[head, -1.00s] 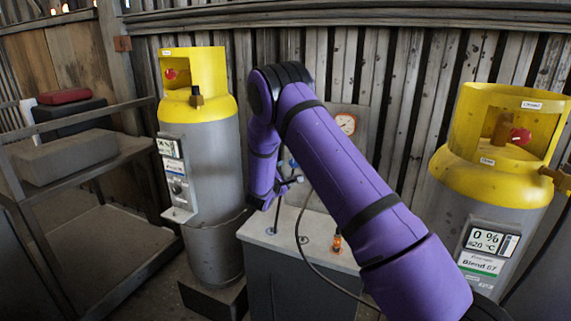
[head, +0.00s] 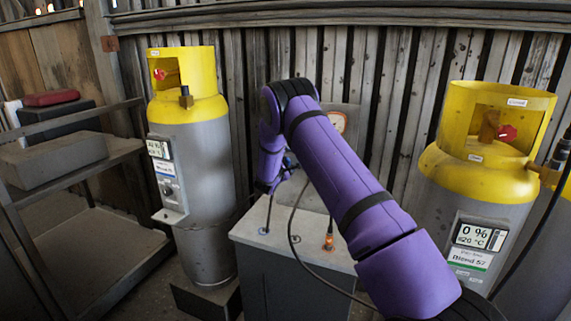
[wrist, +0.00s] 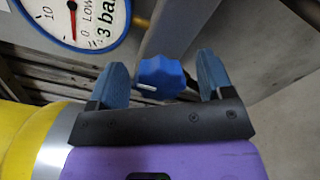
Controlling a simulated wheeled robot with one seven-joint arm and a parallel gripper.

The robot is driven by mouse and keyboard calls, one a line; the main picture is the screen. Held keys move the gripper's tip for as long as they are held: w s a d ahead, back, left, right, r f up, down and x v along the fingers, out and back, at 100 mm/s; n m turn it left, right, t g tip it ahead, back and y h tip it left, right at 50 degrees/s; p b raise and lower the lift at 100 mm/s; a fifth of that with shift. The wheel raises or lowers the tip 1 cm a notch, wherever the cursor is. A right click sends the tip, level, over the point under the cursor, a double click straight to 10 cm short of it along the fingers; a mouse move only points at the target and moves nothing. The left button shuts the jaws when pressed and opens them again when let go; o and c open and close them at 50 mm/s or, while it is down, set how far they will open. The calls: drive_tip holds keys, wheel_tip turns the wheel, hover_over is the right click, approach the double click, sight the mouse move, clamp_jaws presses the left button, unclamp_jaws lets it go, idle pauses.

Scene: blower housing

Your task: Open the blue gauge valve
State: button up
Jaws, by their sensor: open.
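The blue gauge valve knob (wrist: 160,78) shows in the wrist view, a lobed blue handle with a small white mark. My gripper (wrist: 158,84) is open, with one blue finger on each side of the knob. There are visible gaps between the knob and both fingers; I cannot tell how deep it sits between them. A round gauge (wrist: 75,15) with a blue rim and a red needle is at the upper left of the wrist view.
A grey cabinet (head: 262,255) stands below my arm, with a small orange fitting (head: 328,243) on its top. Yellow-topped grey cylinders stand left (head: 200,150) and right (head: 470,185). A dark hose (head: 293,225) hangs near my arm. A shelf rack (head: 100,225) is at far left.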

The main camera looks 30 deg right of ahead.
drive_tip(key=c, duration=0.9)
drive_tip(key=shift+n, duration=0.3)
drive_tip(key=n, duration=0.5)
drive_tip(key=shift+a, duration=0.1)
drive_tip(key=n, duration=0.5)
drive_tip(key=shift+n, duration=0.3)
drive_tip(key=n, duration=0.5)
drive_tip(key=shift+n, duration=2.5)
